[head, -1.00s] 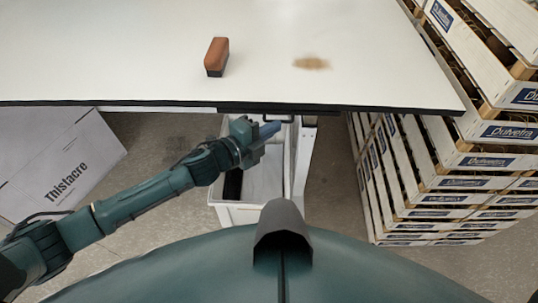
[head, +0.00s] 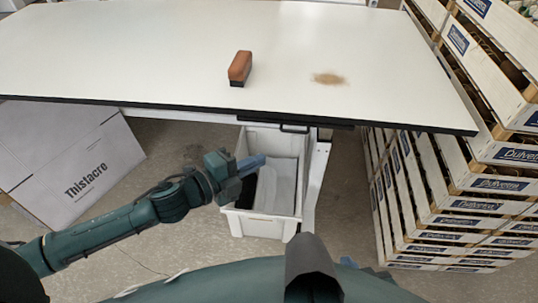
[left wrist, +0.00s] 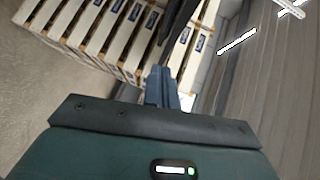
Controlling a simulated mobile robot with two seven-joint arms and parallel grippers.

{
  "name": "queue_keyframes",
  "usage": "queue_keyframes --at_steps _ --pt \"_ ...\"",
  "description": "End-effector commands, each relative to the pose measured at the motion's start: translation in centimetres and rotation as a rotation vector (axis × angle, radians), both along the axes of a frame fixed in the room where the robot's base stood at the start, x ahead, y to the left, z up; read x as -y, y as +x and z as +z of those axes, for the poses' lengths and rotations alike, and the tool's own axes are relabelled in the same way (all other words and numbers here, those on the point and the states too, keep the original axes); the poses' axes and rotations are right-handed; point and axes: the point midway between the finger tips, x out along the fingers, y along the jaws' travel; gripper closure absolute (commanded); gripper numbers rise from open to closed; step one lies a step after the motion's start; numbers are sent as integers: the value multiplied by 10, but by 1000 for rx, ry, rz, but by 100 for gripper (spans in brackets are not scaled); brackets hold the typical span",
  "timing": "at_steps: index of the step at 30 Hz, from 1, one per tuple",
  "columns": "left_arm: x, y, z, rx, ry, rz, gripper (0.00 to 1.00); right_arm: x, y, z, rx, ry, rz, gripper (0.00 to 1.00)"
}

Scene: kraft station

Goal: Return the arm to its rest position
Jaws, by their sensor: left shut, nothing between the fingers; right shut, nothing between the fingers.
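My left gripper (head: 250,164) is shut and empty in the head view. Its arm reaches in from the left, below the front edge of the white table, and the fingers are in front of the white bin. In the left wrist view the closed blue fingers (left wrist: 161,88) point toward stacked crates, with nothing between them. My right gripper is in neither current view.
The white table (head: 150,60) bears a brown brush-like block (head: 240,68) and a brown stain (head: 328,79). A white bin (head: 262,225) stands under its front edge. A Thistacre box (head: 75,165) is at left, stacked Dulvefra crates (head: 450,205) at right.

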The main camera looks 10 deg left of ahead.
Motion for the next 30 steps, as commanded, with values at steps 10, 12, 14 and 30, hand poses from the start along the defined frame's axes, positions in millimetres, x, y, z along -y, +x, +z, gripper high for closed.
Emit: queue_keyframes --at_steps 10,12,14,30 --pt "3 -12 -5 -70 -78 36 100 -3 -3 1 0 2 12 100" --pt "8 -21 -12 -158 -172 88 100 -3 -5 0 -4 2 12 100" --pt "11 -30 -22 -264 -278 156 100 -3 -6 -1 -7 2 11 100" --pt "-54 -150 -139 -1036 -1000 909 100 1 -8 -4 -17 -6 5 100"
